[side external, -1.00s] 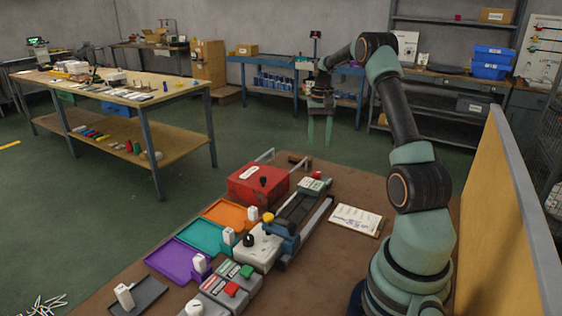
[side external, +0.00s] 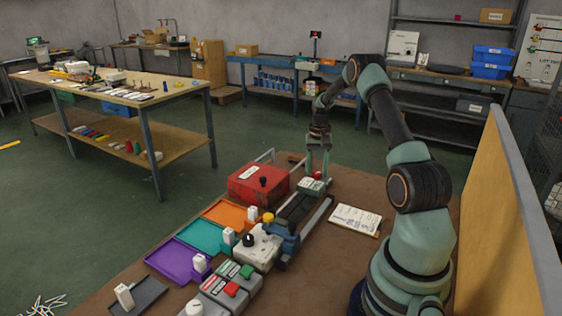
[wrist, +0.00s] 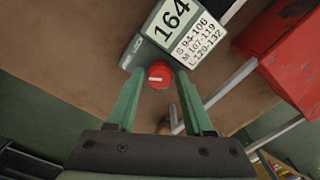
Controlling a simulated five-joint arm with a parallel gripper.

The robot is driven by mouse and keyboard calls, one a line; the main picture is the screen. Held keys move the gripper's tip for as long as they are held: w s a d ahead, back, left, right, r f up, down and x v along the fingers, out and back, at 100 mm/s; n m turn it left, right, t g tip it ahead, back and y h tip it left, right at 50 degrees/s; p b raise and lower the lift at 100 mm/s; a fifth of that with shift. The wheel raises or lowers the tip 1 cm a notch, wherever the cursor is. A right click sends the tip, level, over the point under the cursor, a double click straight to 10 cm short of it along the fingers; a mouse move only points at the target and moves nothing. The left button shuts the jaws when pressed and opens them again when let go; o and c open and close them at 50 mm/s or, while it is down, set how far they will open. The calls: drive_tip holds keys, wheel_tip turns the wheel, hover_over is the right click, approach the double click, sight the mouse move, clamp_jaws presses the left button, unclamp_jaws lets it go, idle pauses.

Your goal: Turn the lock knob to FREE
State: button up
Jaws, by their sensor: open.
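The lock knob is a round red knob with a short white mark; it shows in the wrist view (wrist: 160,79) and beside the small display unit in the side view (side external: 318,175). My gripper (wrist: 159,73) is open and points down, one finger on each side of the knob in the wrist view. In the side view my gripper (side external: 318,172) is low over the knob. I cannot tell whether the fingers touch it.
A red box (side external: 258,184) with a wire handle stands left of the display unit. Orange (side external: 228,214), teal (side external: 196,240) and purple (side external: 168,263) trays line the left side. A yellow panel (side external: 506,215) stands at the right.

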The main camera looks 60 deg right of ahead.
clamp_jaws()
drive_tip(key=shift+n, duration=1.5)
unclamp_jaws()
drive_tip(key=shift+r, duration=0.1)
